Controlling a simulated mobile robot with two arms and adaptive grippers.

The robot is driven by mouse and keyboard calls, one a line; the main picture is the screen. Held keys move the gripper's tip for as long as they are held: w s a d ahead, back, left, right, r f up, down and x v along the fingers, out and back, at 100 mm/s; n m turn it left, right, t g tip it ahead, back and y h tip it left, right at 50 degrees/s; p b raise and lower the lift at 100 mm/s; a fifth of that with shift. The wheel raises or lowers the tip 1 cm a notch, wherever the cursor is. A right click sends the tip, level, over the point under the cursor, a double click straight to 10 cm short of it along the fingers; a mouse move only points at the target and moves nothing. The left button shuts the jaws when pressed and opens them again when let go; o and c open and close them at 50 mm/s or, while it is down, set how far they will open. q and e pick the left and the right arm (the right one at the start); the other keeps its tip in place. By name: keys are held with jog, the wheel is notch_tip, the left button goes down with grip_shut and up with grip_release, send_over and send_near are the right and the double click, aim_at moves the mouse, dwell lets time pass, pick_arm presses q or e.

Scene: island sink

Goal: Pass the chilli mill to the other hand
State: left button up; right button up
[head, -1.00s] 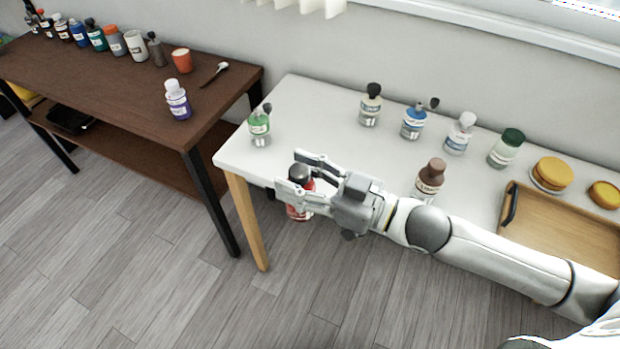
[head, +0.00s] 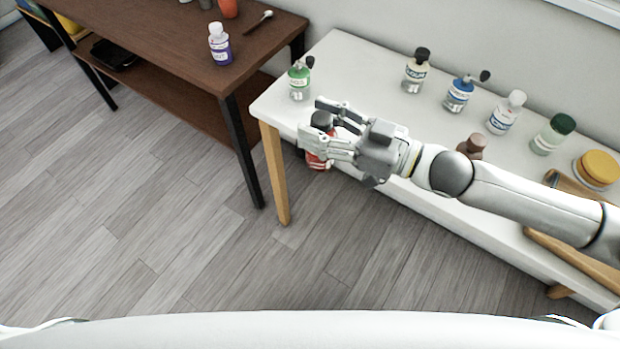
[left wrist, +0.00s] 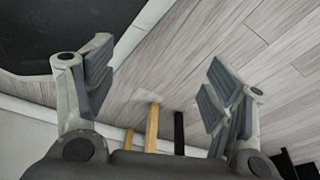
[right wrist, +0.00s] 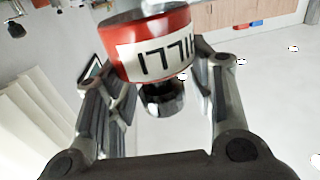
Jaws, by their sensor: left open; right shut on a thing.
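The chilli mill (head: 317,161) has a red body, a pale label and a dark cap. My right gripper (head: 316,122) is shut on it near the cap and holds it upright in the air, just off the white table's front left edge. In the right wrist view the mill (right wrist: 150,45) shows between the fingers, label towards the camera. My left gripper (left wrist: 157,85) is open and empty in its own wrist view, with floor and table legs beyond it. It is not in the head view.
The white table (head: 335,68) bears a green-labelled bottle (head: 300,79), several other bottles, a brown bottle (head: 472,147) partly behind my right arm and a wooden tray (head: 575,260). A dark brown table (head: 170,50) with a purple-labelled bottle (head: 219,45) stands left. The floor in front is clear.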

pick_arm(q)
jog(key=w+d+r+m+t+h, duration=0.1)
jog(key=w+d+r+t, duration=0.1)
jog(key=w+d+r, duration=0.3)
jog(key=w+d+r+m+t+h, duration=0.1)
jog(key=w+d+r+t, duration=0.15)
jog(key=w, duration=0.45)
jog(key=n+t+h, duration=0.1)
jog(key=n+t, duration=0.2)
jog(key=t, duration=0.8)
send_near(318, 158)
jog(key=x, duration=1.1)
